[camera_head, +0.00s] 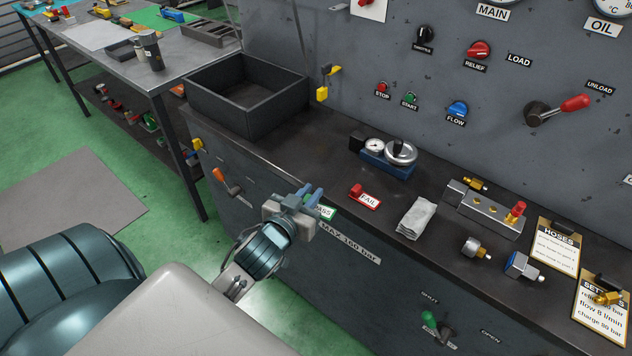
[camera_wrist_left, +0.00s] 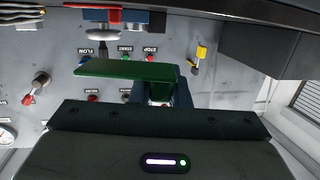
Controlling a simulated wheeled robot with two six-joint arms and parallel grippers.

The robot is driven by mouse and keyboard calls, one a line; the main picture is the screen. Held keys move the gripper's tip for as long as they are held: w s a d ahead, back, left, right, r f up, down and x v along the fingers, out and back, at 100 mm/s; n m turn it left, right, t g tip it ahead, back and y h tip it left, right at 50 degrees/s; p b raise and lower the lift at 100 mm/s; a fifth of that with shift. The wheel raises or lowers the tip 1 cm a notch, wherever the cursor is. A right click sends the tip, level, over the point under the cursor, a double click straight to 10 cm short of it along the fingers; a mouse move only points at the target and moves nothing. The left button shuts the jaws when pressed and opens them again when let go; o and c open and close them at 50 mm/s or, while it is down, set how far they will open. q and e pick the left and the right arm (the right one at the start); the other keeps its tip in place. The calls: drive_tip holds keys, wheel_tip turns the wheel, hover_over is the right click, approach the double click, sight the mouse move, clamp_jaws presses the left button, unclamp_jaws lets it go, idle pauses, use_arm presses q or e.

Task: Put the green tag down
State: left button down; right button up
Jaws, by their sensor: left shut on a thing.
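My left gripper (camera_head: 313,195) is shut on the green tag (camera_head: 327,212), marked PASS, at the bench's front edge in the head view. The gripper hides part of the tag. In the left wrist view the green tag (camera_wrist_left: 125,69) sticks out sideways from the blue fingers (camera_wrist_left: 180,92). The tag looks held clear of the bench top (camera_head: 300,150); the exact height is hard to tell. My right gripper is in neither view.
A red FAIL tag (camera_head: 369,201) lies right of the gripper, with a grey cloth (camera_head: 416,218) beyond it. A gauge with a handwheel (camera_head: 386,160) stands behind. An open dark bin (camera_head: 210,100) is at the left. Bench top between bin and gauge is clear.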

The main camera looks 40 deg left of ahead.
use_arm(q)
drive_tip(key=shift+s+d, duration=0.25)
drive_tip(key=shift+s, duration=0.4)
drive_tip(key=shift+d+f, duration=0.15)
drive_tip(key=shift+d, duration=0.25)
drive_tip(key=d+m+h, duration=0.1)
drive_tip(key=d+h, duration=0.1)
drive_tip(key=d, duration=0.7)
drive_tip(key=shift+s+d, duration=0.3)
drive_tip(key=shift+s, duration=0.1)
drive_tip(key=shift+a, duration=0.1)
drive_tip(key=shift+n+y, duration=0.4)
drive_tip(key=shift+y, duration=0.4)
drive_tip(key=a, duration=0.9)
drive_tip(key=shift+w+a, duration=0.2)
drive_tip(key=shift+w, duration=0.15)
drive_tip(key=shift+w+a+r, duration=0.1)
drive_tip(key=shift+a+r, duration=0.1)
drive_tip(key=shift+a, duration=0.25)
